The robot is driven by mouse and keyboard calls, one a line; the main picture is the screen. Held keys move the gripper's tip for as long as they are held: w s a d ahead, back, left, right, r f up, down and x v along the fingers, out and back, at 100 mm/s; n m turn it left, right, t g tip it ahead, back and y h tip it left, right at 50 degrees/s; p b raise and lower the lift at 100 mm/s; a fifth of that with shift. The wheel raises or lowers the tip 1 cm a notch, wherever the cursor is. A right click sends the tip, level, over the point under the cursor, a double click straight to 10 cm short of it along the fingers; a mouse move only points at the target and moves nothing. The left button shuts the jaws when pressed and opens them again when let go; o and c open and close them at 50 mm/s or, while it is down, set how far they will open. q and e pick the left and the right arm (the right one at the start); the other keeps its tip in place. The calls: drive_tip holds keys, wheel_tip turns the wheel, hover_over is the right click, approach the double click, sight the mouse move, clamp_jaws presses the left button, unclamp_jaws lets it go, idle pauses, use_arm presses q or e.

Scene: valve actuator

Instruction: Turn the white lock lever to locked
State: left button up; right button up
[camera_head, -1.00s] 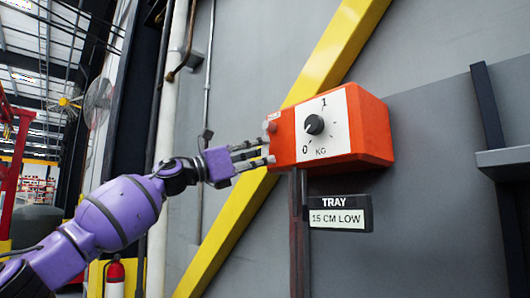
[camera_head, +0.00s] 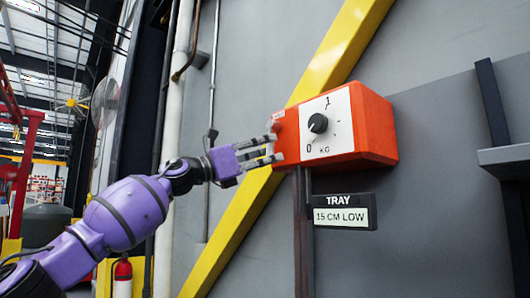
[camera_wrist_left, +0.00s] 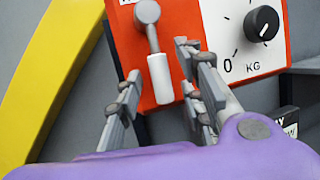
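The white lock lever (camera_wrist_left: 160,78) hangs down from a grey pivot on the left face of the orange box (camera_wrist_left: 180,20), in the left wrist view. Its white handle tilts slightly to the right at the bottom. My left gripper (camera_wrist_left: 158,66) is open, with one finger left of the handle and fingers to its right. I see no clear contact. In the head view my left gripper (camera_head: 277,148) is at the left side of the orange box (camera_head: 372,125), and the lever is hidden there. My right gripper is not in view.
A black dial (camera_head: 318,123) on a white KG plate is on the box front. A TRAY sign (camera_head: 343,212) hangs below. A yellow diagonal beam (camera_head: 235,210) runs behind the box. A grey ledge (camera_head: 505,157) juts out at right.

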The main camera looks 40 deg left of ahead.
use_arm(q)
drive_tip(key=shift+f, duration=0.1)
drive_tip(key=v, duration=1.2)
idle(0.8)
